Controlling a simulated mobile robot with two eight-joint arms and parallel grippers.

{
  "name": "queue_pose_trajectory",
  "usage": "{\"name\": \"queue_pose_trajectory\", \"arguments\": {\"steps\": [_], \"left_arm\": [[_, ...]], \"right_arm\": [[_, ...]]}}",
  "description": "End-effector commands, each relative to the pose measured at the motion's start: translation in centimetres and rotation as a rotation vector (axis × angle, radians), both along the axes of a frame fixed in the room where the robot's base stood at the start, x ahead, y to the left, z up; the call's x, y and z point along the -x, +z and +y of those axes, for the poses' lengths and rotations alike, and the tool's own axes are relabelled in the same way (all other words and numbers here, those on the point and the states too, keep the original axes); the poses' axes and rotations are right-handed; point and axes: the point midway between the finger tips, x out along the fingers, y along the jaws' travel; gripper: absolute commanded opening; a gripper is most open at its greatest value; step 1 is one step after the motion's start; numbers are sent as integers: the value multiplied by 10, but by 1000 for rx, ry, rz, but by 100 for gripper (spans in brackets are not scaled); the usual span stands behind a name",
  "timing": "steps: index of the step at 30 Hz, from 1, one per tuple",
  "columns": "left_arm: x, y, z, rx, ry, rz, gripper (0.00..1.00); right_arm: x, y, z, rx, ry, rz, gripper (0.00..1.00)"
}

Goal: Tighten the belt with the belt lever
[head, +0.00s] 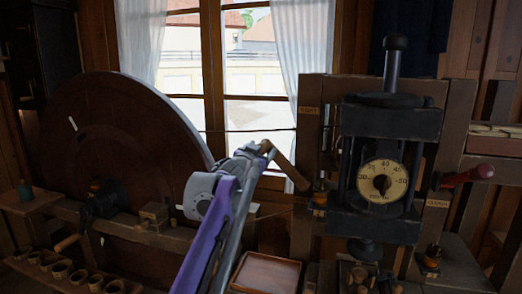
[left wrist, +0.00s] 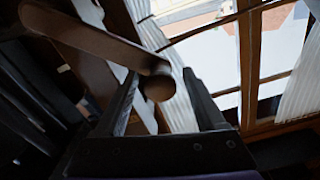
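A brown wooden lever (head: 287,168), which looks like the belt lever, slants from upper left to lower right beside the dark machine's left post. Its rounded knob end is at the upper left. My left gripper (head: 261,149) is at that end. In the left wrist view the lever (left wrist: 95,35) runs in from the upper left, and its knob (left wrist: 160,87) shows between the two fingers of my left gripper (left wrist: 160,75). The fingers are apart, with a visible gap on each side of the knob. My right gripper is not in view.
A large dark wheel (head: 110,165) fills the left. The black machine with a dial (head: 382,181) stands at the right, with a red-handled lever (head: 468,176) on its right. A wooden tray (head: 266,273) and a row of small cups (head: 78,276) are low in front. A window is behind.

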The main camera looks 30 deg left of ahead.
Motion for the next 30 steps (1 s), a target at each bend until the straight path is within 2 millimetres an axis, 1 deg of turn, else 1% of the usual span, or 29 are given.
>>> {"name": "queue_pose_trajectory", "arguments": {"steps": [1,2,3,11,12,30], "left_arm": [[0,0,0,0,0,0,61],[0,0,0,0,0,0,56],[0,0,0,0,0,0,48],[0,0,0,0,0,0,2],[0,0,0,0,0,0,0],[0,0,0,0,0,0,0]], "right_arm": [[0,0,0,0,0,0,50],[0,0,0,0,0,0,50],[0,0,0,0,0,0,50],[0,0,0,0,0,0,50],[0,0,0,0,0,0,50],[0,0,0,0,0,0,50]]}}
